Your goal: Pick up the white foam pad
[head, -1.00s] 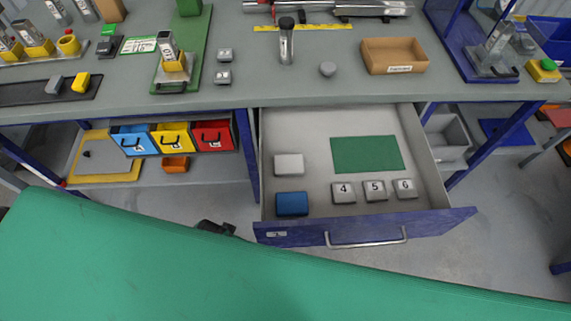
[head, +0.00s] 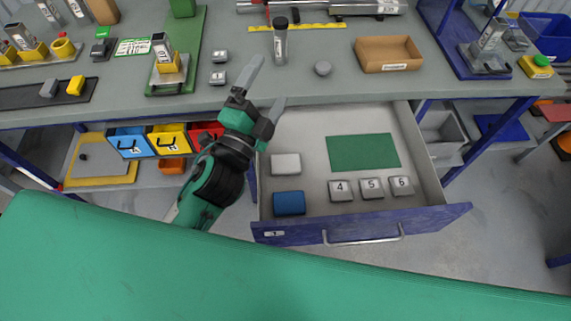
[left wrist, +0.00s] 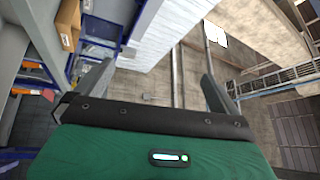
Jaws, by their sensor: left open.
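The white foam pad (head: 286,164) lies in the open drawer (head: 300,121), at its left side, behind a blue pad (head: 289,203). My left gripper (head: 264,88) is in the head view, up and to the left of the white pad, near the table's front edge. Its two fingers are spread and nothing is between them. In the left wrist view the open fingers (left wrist: 145,82) point towards the far room, and the pad is not in that view. My right gripper is not in view.
The drawer also holds a green mat (head: 363,152) and blocks marked 4 (head: 341,190), 5 (head: 371,188) and 6 (head: 401,186). Coloured bins hang at the left.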

